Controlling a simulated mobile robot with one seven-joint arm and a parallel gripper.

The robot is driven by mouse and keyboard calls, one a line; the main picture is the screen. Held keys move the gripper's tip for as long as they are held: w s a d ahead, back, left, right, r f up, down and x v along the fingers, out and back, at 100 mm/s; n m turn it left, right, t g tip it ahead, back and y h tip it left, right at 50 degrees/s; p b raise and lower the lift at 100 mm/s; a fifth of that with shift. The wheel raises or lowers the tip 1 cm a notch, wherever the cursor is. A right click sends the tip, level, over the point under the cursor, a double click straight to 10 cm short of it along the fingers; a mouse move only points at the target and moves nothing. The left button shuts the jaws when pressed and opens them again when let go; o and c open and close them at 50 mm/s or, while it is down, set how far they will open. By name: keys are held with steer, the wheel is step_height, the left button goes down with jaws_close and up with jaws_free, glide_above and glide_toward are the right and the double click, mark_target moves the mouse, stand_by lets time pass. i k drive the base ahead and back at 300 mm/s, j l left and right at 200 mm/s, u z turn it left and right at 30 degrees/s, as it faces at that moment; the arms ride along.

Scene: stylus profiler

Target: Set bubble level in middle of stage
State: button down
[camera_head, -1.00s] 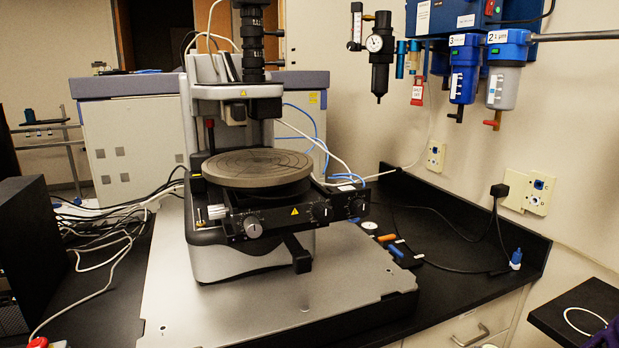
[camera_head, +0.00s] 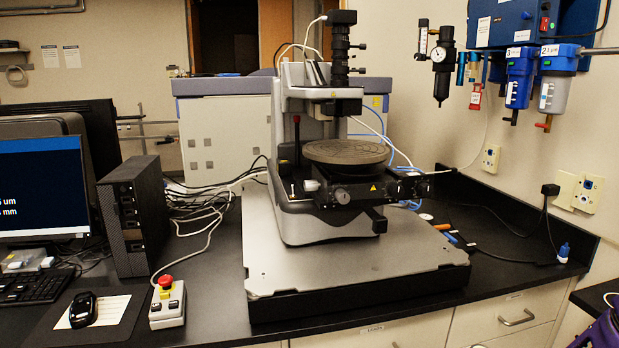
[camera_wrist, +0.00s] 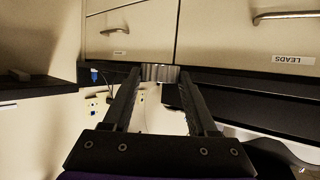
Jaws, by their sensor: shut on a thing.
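The stage (camera_head: 346,152) is a round grey-brown disc with ring and cross lines, on the profiler (camera_head: 305,215) right of centre in the head view. Its top is bare and the optics column (camera_head: 340,60) stands over its back. In the wrist view my gripper (camera_wrist: 160,70) is shut on a short silver cylinder, which looks like the bubble level (camera_wrist: 160,74), held between the fingertips. Its top and vial do not show. The gripper fingers do not show in the head view, so their distance from the stage cannot be told.
The profiler's grey base plate (camera_head: 350,265) sits on the black bench. A control box with a red button (camera_head: 167,303), a computer tower (camera_head: 135,215) and a monitor (camera_head: 42,190) stand to the left. Blue filters (camera_head: 518,82) hang on the right wall. Drawers (camera_head: 500,318) lie below.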

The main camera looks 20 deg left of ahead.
mark_target(346, 147)
steer(key=u, duration=1.15)
steer(key=k+l+u, duration=0.2)
steer(key=l+u, duration=0.15)
steer(key=l, duration=0.15)
steer(key=k, duration=0.05)
